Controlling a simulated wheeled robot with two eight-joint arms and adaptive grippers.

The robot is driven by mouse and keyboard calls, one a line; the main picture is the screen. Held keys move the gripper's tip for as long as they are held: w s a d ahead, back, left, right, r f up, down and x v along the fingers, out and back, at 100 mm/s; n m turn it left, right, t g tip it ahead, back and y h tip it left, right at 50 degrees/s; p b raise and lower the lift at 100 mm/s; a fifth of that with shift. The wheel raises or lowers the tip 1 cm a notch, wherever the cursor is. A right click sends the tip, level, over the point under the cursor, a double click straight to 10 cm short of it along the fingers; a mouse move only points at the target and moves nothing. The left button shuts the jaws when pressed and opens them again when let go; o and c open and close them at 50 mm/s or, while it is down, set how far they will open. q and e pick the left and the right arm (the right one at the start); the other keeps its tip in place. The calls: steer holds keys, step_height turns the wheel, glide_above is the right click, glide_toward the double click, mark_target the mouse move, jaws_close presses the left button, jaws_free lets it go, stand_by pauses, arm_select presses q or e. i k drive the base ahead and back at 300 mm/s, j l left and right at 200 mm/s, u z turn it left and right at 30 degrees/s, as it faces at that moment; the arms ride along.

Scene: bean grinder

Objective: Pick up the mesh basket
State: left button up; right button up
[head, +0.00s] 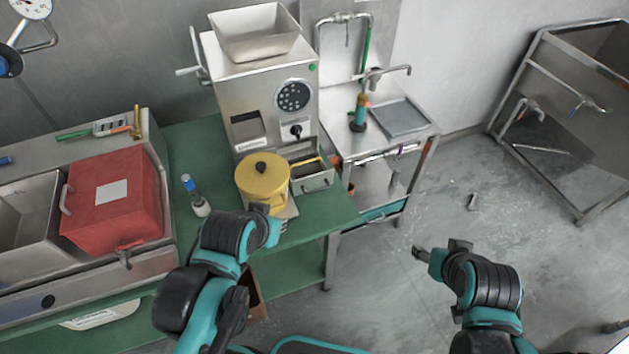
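My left gripper (272,219) is at the front edge of the green counter (330,212), just in front of a yellow lidded pot (262,180). I cannot tell whether it touches anything, and its fingers are partly hidden by its own wrist. My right gripper (420,253) is over the open floor, right of the counter, away from any object. Its fingers are too small to judge.
A bottle (196,198) and a red box (112,198) are left. A steel sink unit (385,130) is right. Floor (430,205) there is mostly clear.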

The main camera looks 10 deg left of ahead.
mark_target(306, 167)
steer(key=i+l+u, duration=0.1)
steer(key=i+l, duration=0.55)
steer(key=i, duration=0.05)
